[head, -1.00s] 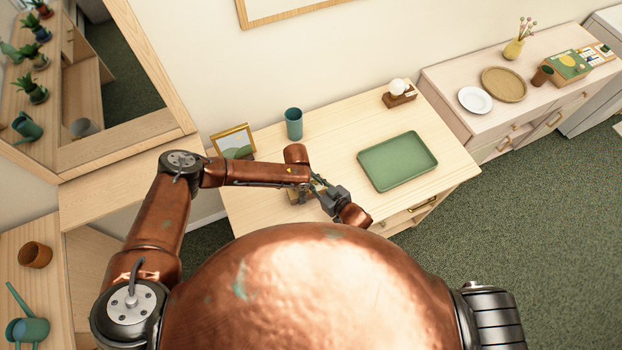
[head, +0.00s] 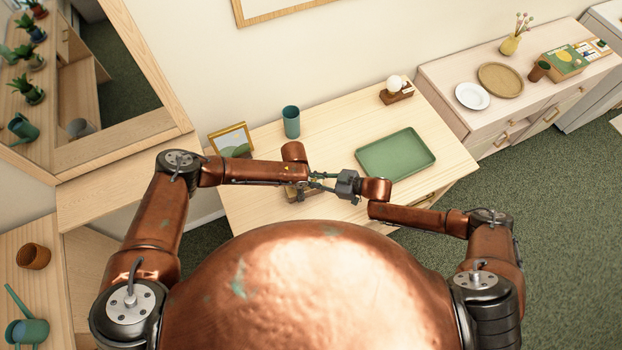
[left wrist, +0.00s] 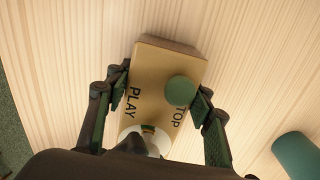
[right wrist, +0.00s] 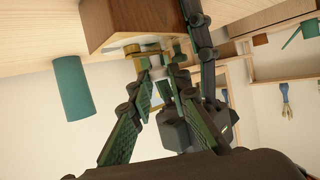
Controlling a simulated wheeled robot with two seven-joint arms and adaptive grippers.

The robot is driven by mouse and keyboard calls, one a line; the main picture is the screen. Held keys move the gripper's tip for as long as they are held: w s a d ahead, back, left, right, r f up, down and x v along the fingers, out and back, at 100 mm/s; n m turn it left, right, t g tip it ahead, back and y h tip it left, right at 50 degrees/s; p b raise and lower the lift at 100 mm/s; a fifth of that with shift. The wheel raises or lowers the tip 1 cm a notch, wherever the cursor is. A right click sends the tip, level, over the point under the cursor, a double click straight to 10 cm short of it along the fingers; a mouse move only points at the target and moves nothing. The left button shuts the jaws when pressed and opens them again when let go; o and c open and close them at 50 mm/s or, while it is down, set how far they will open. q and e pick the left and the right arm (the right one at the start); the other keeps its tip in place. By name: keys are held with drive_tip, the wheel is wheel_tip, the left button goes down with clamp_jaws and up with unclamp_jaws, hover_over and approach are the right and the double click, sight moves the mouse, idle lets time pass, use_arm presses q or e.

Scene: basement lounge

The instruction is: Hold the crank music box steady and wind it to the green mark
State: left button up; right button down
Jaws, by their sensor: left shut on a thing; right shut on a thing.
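The music box (head: 291,194) stands on the light wood desk, mostly hidden by my left arm in the head view. The left wrist view shows its brass top plate (left wrist: 152,85), lettered PLAY and STOP, with a round green knob (left wrist: 180,91) partly over STOP. A pale dial (left wrist: 150,138) with a small coloured band is partly hidden below. My left gripper (left wrist: 158,92) is shut on the box, a finger on each side. My right gripper (right wrist: 160,82) is shut on a small crank part beside the wooden box body (right wrist: 130,22); the fingers hide most of the crank.
A green tray (head: 396,154) lies right of the box. The desk between cup and tray is clear.

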use_arm(q)
drive_tip(key=shift+d, duration=0.3)
use_arm(e)
drive_tip(key=shift+s+a+r, duration=0.1)
drive_tip(key=shift+s+a, duration=0.1)
drive_tip(key=c, duration=2.1)
unclamp_jaws()
use_arm(q)
drive_tip(key=shift+a, duration=0.1)
use_arm(e)
drive_tip(key=shift+w+d, duration=0.1)
drive_tip(key=shift+d, duration=0.05)
drive_tip(key=shift+d, duration=0.2)
use_arm(q)
drive_tip(key=shift+a, duration=0.15)
use_arm(e)
drive_tip(key=v, duration=1.1)
drive_tip(key=shift+d, duration=0.25)
use_arm(q)
drive_tip(key=o, duration=1.5)
drive_tip(key=shift+o, duration=0.2)
